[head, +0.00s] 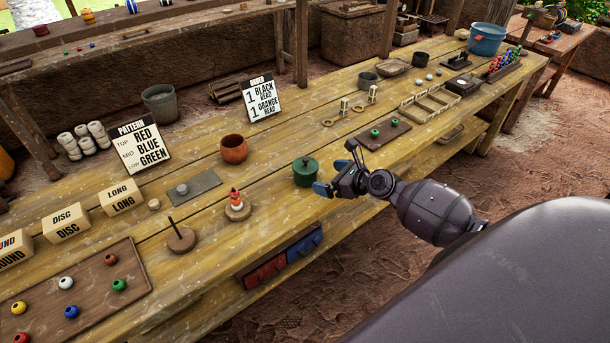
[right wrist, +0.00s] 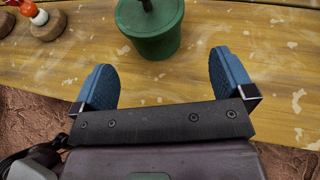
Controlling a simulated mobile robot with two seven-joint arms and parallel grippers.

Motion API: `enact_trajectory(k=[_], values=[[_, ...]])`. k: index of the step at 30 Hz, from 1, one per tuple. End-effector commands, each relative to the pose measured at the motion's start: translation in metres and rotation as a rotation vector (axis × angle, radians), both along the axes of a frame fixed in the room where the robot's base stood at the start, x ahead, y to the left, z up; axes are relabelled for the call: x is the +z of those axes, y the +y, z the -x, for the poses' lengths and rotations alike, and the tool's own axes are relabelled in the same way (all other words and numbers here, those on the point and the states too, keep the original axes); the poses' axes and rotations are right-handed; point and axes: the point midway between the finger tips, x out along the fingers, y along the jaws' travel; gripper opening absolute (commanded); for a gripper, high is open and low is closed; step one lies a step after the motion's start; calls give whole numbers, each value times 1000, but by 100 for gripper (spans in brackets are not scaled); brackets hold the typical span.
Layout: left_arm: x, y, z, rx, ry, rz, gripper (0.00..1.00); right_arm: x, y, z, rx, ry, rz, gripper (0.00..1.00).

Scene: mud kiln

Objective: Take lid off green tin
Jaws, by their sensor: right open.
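The green tin (head: 305,177) stands upright on the wooden table near its front edge, with its green lid (head: 305,166) and small knob on top. My right gripper (head: 337,176) is just to the right of the tin, low beside it. In the right wrist view the tin (right wrist: 155,45) and lid (right wrist: 150,12) are straight ahead, beyond the blue fingertips of the right gripper (right wrist: 165,75). These fingers are spread wide and empty, apart from the tin. My left gripper is not in view.
A terracotta pot (head: 234,149) stands behind and left of the tin. A ringed stack (head: 237,205) on a round wooden base stands at its left. A brown board (head: 383,133) with green beads lies to the right. Bare table surrounds the tin.

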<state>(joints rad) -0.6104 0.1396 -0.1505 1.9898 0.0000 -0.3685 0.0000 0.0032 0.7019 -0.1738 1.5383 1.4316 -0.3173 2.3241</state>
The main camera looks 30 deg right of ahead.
Motion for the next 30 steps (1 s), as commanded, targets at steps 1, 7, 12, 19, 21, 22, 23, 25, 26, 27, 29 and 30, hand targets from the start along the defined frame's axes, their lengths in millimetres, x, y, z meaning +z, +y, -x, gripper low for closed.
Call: enact_trajectory(k=[1, 7, 12, 19, 21, 22, 23, 25, 26, 27, 29, 30], values=[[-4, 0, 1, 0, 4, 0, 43, -4, 3, -6, 1, 0, 0, 100], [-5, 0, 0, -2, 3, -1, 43, -8, 7, -18, 0, -1, 2, 100], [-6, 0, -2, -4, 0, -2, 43, -12, 14, -30, 2, -2, 4, 100], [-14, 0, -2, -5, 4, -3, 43, -24, 26, -55, 2, 0, 4, 100], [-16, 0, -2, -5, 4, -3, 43, -25, 28, -59, 1, 0, 3, 100], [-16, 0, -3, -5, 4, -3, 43, -26, 28, -60, 1, 0, 3, 100], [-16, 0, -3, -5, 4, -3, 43, -26, 28, -61, 1, 0, 3, 100], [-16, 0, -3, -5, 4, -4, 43, -26, 29, -62, 1, 0, 3, 100], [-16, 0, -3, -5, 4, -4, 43, -25, 29, -62, 1, 0, 3, 100], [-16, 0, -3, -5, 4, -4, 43, -25, 29, -62, 1, 0, 3, 100], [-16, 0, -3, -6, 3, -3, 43, -25, 29, -62, 1, -1, 3, 100], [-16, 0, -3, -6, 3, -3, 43, -25, 29, -62, 1, -1, 3, 100]])
